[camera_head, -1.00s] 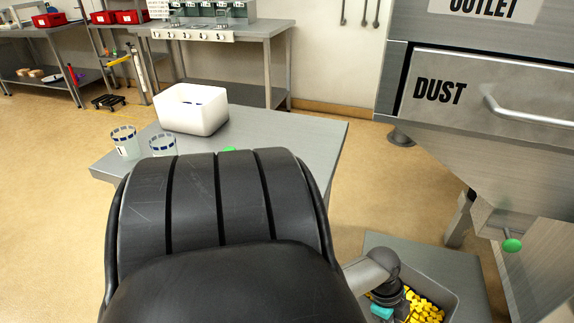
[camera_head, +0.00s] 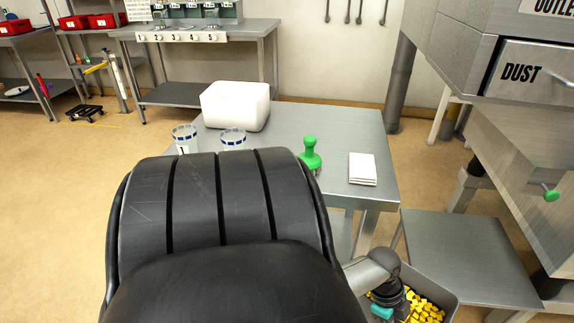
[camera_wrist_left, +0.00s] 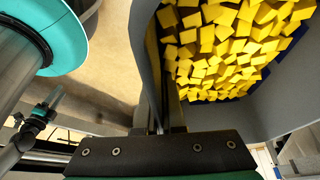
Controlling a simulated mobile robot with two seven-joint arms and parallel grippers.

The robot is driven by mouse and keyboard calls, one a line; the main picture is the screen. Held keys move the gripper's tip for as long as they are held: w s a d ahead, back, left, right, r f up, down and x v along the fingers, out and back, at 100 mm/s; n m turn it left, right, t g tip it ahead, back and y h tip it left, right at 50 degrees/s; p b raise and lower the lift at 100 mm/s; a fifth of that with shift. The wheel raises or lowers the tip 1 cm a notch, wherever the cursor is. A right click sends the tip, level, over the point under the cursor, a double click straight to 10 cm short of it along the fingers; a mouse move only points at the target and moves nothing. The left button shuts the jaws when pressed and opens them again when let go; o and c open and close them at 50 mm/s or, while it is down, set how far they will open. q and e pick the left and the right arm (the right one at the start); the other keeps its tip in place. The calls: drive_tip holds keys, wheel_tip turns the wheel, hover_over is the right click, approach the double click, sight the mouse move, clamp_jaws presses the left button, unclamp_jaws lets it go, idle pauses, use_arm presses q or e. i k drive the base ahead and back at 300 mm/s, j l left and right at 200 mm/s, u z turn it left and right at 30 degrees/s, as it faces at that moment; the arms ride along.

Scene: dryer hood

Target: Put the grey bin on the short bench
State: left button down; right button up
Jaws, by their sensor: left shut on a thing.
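The grey bin (camera_head: 446,290) holds many small yellow blocks and shows at the bottom right of the head view, partly cut off and partly behind my arm. In the left wrist view its wall (camera_wrist_left: 147,55) runs between the fingers. My left gripper (camera_head: 393,300) is shut on that wall, also in the left wrist view (camera_wrist_left: 166,105). The low, short steel bench (camera_head: 470,258) stands just beyond and right of the bin, with a bare top. The bin overlaps its near left corner in the picture; I cannot tell whether they touch. My right gripper is not in view.
A taller steel table (camera_head: 345,125) carries a white box (camera_head: 237,104), two clear cups (camera_head: 186,137), a green-handled tool (camera_head: 310,152) and a white pad (camera_head: 362,168). The steel dust hood (camera_head: 500,70) overhangs the right side, with a green knob (camera_head: 551,194). Open floor lies left.

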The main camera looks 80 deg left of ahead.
sight(331, 127)
drive_tip(key=k+j+u, duration=0.1)
drive_tip(key=k+u, duration=0.3)
drive_tip(key=k+j+u, duration=0.15)
drive_tip(key=u, duration=0.25)
drive_tip(key=k, duration=0.1)
